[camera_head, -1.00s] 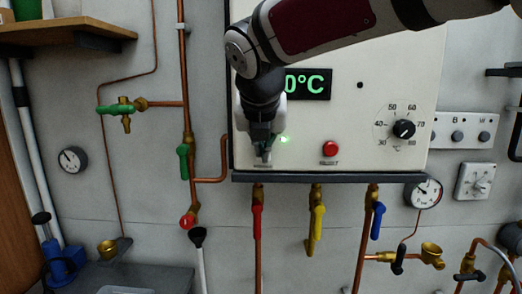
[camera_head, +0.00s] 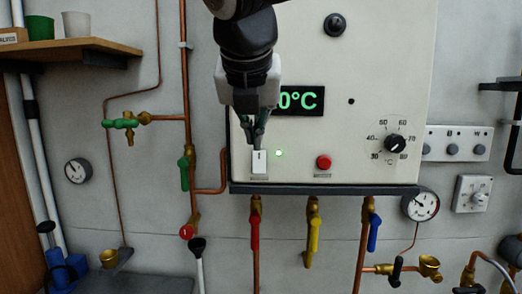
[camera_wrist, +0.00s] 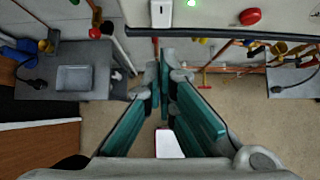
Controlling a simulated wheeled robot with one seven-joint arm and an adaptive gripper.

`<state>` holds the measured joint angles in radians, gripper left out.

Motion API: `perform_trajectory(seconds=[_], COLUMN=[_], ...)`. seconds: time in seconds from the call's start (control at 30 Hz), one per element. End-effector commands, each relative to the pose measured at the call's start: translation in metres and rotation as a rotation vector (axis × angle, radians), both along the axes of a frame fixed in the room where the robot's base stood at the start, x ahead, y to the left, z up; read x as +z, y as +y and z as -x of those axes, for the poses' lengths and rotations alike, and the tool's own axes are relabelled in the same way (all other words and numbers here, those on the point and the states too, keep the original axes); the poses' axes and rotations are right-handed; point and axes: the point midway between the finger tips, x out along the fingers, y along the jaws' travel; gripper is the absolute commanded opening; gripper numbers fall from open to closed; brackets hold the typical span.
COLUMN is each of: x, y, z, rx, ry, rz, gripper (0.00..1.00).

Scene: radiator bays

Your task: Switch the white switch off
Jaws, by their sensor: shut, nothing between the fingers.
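The white switch (camera_head: 259,161) is on the lower left of the cream boiler panel (camera_head: 385,50), with a lit green lamp (camera_head: 279,153) just to its right. It also shows at the top of the wrist view (camera_wrist: 161,13). My gripper (camera_head: 257,143) is shut and empty, pointing down, with its fingertips close to the top of the switch in the head view. I cannot tell whether they touch it. In the wrist view, my gripper's fingers (camera_wrist: 164,65) show in the middle, below the switch in the picture.
A red button (camera_head: 324,162) and a black dial (camera_head: 395,144) are right of the switch. A dark ledge (camera_head: 325,189) runs under the panel. Red (camera_head: 255,232), yellow (camera_head: 313,230) and blue (camera_head: 374,232) valve handles hang below it. A copper pipe (camera_head: 187,90) runs at left.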

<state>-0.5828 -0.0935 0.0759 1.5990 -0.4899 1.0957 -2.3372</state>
Motion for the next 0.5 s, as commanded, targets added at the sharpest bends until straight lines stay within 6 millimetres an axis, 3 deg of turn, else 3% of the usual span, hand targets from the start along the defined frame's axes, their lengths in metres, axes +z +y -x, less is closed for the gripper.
perform_trajectory(seconds=[0.5], x=[0.0083], y=[0.0004], z=[0.0064], rx=[0.001], ry=[0.0], rz=[-0.001], gripper=[0.0])
